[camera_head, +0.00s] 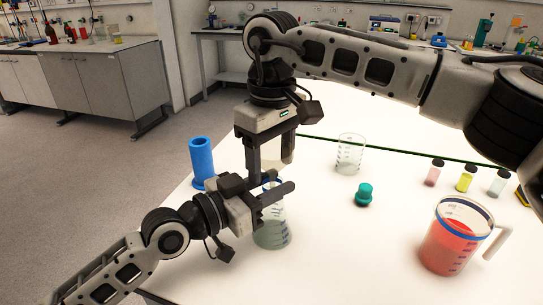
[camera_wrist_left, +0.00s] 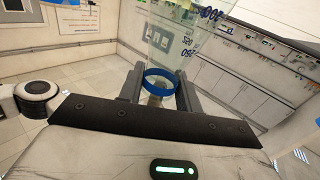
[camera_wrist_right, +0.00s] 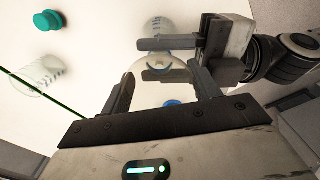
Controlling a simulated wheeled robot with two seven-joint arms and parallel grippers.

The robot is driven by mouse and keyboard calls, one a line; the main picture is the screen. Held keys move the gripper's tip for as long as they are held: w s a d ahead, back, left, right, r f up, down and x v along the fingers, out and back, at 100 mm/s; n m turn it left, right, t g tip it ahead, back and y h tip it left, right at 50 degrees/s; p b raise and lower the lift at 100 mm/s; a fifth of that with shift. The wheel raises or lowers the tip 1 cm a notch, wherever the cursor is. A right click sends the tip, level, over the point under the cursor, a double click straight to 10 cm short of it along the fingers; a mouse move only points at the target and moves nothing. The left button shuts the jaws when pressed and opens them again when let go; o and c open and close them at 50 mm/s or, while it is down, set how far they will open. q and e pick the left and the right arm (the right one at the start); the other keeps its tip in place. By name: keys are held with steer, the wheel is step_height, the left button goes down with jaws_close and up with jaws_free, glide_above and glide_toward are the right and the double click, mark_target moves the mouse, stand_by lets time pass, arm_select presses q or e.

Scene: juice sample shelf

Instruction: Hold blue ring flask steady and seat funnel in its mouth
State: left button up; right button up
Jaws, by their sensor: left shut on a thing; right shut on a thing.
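The flask (camera_head: 272,232), clear and conical with pale liquid, stands on the white table. My left gripper (camera_head: 275,192) is shut on its neck from the left. The blue ring (camera_wrist_left: 160,84) shows between the fingers in the left wrist view, with the graduated glass beyond. My right gripper (camera_head: 270,158) points down just above the left one and is shut on the clear funnel (camera_wrist_right: 165,72), between its fingers in the right wrist view. The funnel's lower end is hidden in the head view; I cannot tell whether it is in the flask's mouth.
A blue cylinder (camera_head: 202,160) stands close behind my left gripper. A glass beaker (camera_head: 350,155), teal stopper (camera_head: 364,195), several small vials (camera_head: 466,178) and a jug of red liquid (camera_head: 450,245) stand to the right. The table's front middle is clear.

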steer(key=shift+f, duration=0.8)
steer(key=o, duration=1)
steer(key=shift+o, duration=0.2)
step_height(320, 180, up, 12)
steer(key=shift+d, duration=0.1)
